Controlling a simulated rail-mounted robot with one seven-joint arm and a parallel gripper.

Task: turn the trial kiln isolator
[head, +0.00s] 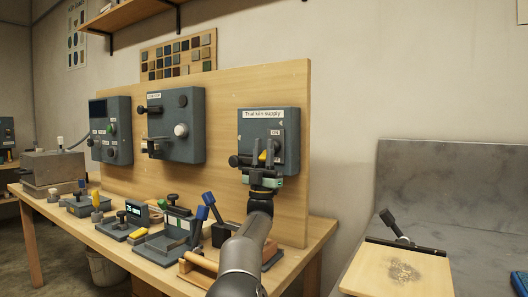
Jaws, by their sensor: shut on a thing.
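The trial kiln isolator is a blue-grey wall box (287,119) labelled "Trial kiln supply", mounted at the right of the upright wooden board. A small plate marked "ON" shows on its front, above the fingers. My gripper (264,151) is in front of the box, with its two dark fingers upright. It is shut on the isolator's handle, of which a yellow part (263,157) shows between the fingers. A dark round knob (234,160) sticks out just left of the fingers. My gripper and arm hide the lower middle of the box, so the handle's full shape and angle are unclear.
Two more grey control boxes (186,105) hang further left on the board (225,80). The bench (150,257) below holds several small devices, levers and a wooden-handled tool near my arm. A grey seat-like block and a wooden board (390,283) stand at right.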

